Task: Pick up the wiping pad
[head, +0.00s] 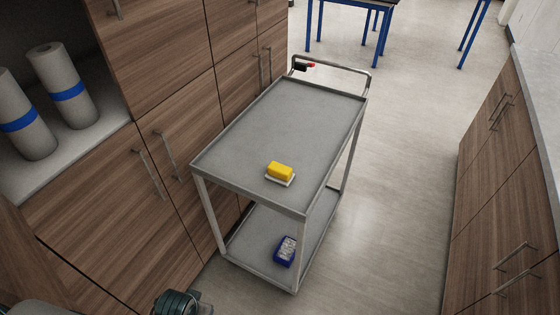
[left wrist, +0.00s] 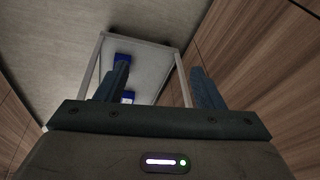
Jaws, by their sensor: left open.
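The wiping pad, a yellow block (head: 280,171) on a white base, lies on the top shelf of a grey metal cart (head: 283,118), near its front edge in the head view. My left gripper (left wrist: 160,82) shows in the left wrist view with its two dark fingers spread apart and nothing between them. It points toward the cart frame (left wrist: 150,41) and is apart from it. No yellow pad can be made out in the left wrist view. My right gripper is not in view.
A blue box (head: 285,251) sits on the cart's lower shelf. Wooden cabinets (head: 165,150) stand close on the left, with paper rolls (head: 62,86) in an open shelf. More cabinets (head: 510,190) stand right. Clear floor (head: 400,180) lies right of the cart.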

